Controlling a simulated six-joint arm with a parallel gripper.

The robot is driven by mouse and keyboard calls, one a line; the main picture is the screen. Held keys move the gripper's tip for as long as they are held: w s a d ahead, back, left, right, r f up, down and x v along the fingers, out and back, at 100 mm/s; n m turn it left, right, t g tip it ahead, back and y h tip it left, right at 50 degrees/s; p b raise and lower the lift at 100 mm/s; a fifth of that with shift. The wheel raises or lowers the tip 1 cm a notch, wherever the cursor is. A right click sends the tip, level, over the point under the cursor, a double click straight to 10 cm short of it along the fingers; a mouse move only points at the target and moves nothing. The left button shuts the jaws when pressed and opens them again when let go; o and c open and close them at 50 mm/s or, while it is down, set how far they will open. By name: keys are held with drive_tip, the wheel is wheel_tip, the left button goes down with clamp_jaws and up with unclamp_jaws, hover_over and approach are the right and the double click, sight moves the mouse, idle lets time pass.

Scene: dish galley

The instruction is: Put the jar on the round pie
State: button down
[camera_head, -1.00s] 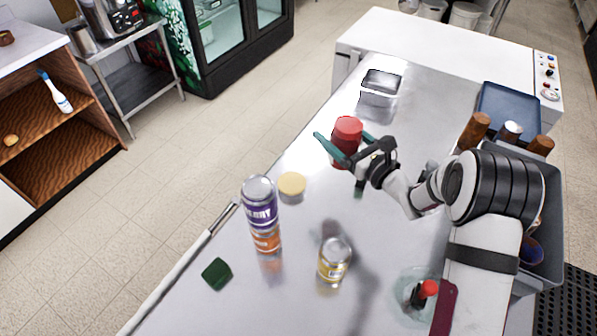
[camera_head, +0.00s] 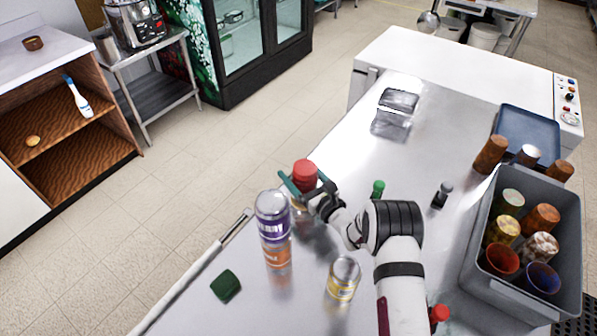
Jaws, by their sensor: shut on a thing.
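The jar (camera_head: 305,175) has a red top and sits between the teal fingers of my gripper (camera_head: 304,182), which is shut on it. The jar's lower part is mostly hidden by the fingers and the can in front. The round pie, a flat pale-yellow disc in the earlier picture, is now hidden behind my gripper and the jar. I cannot tell whether the jar touches it.
A tall purple and orange can (camera_head: 273,228) stands close to my gripper, on its near left. A yellow-labelled can (camera_head: 343,279), a green block (camera_head: 226,286) and a green-topped item (camera_head: 378,189) are nearby. A grey crate (camera_head: 467,262) of cups stands right.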

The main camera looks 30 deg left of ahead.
drive_tip(key=shift+f, duration=0.1)
unclamp_jaws()
